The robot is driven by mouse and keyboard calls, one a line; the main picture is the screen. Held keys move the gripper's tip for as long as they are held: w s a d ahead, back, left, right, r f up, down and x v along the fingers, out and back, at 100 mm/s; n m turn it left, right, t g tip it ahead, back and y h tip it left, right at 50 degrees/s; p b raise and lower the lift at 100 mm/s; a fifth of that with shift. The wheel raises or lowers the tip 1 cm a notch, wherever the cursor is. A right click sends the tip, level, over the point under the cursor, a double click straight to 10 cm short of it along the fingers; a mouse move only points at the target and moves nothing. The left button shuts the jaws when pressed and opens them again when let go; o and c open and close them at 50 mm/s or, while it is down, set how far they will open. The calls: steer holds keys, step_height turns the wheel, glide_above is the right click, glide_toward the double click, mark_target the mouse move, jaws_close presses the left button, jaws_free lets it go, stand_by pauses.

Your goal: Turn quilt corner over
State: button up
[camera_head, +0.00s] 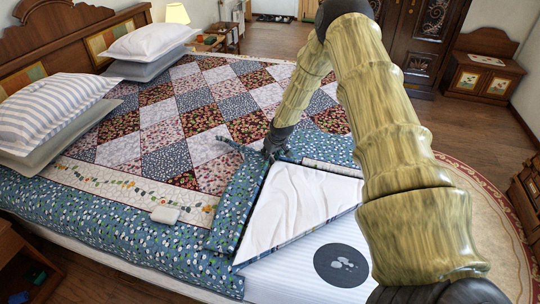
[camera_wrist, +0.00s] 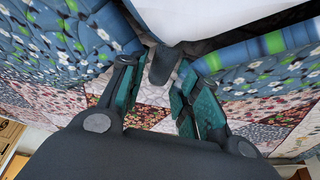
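The patchwork quilt (camera_head: 185,120) covers the bed, with a blue floral border. Its near right corner is turned back, showing a white underside (camera_head: 300,200) as a triangle. The striped white mattress (camera_head: 290,275) is bare there, with a dark round patch (camera_head: 342,265) on it. My gripper (camera_head: 262,153) is low over the quilt at the inner end of the fold. In the wrist view its teal fingers (camera_wrist: 158,88) are spread apart, with quilt patches visible between them. No cloth appears pinched between them. Whether the fingers touch the quilt is unclear.
A striped pillow (camera_head: 48,110) and a white pillow (camera_head: 150,42) lie at the headboard on grey pillows. A small pale item (camera_head: 165,214) lies on the near border. A bedside table (camera_head: 22,262) stands lower left. A round rug (camera_head: 490,215) lies right of the bed.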

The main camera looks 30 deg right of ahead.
steer(key=shift+w+f, duration=0.15)
steer(key=shift+f, duration=0.2)
jaws_close()
steer(key=shift+r, duration=0.1)
